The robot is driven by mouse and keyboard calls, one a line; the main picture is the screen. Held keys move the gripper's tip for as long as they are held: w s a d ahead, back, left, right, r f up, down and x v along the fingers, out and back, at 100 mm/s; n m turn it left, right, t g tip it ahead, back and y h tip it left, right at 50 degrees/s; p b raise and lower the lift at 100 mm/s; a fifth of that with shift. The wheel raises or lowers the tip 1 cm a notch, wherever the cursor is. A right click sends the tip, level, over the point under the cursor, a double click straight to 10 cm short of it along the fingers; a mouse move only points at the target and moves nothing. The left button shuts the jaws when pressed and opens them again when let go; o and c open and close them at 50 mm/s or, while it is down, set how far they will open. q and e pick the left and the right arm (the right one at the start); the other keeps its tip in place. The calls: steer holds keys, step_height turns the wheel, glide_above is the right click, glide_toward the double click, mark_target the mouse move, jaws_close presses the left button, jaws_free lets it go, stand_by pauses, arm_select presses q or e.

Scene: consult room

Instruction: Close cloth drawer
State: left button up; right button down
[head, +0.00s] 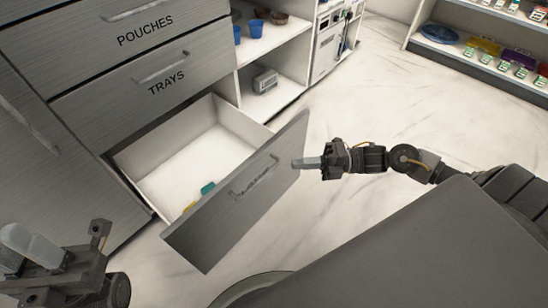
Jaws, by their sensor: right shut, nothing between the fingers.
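The drawer (225,215) is pulled well out from the grey cabinet, below the drawer labelled TRAYS. Its front has a bar handle (254,176), and the label beside the handle is too small to read. A teal item (207,188) and a yellow item lie inside near the front panel. My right gripper (298,163) is shut and empty, its fingertips at the right part of the drawer front. I cannot tell whether they touch it. My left gripper (22,245) is at the lower left, apart from the drawer; its finger gap is not clear.
The POUCHES drawer (110,48) and the TRAYS drawer (190,66) above are shut. Open shelves (285,92) at their right hold blue cups and a small grey device (265,80). A shelf unit (478,70) with colourful bins stands at the upper right. The pale floor between is clear.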

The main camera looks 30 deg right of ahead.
mark_target(258, 157)
steer(key=w+a+b, duration=0.1)
steer(key=w+a, duration=0.3)
steer(key=a, duration=0.1)
steer(key=shift+w+a+b, duration=0.15)
steer(key=shift+w+b, duration=0.1)
steer(key=shift+b, duration=0.1)
steer(key=shift+w+a, duration=0.25)
steer(key=shift+w, duration=0.3)
steer(key=shift+w, duration=0.1)
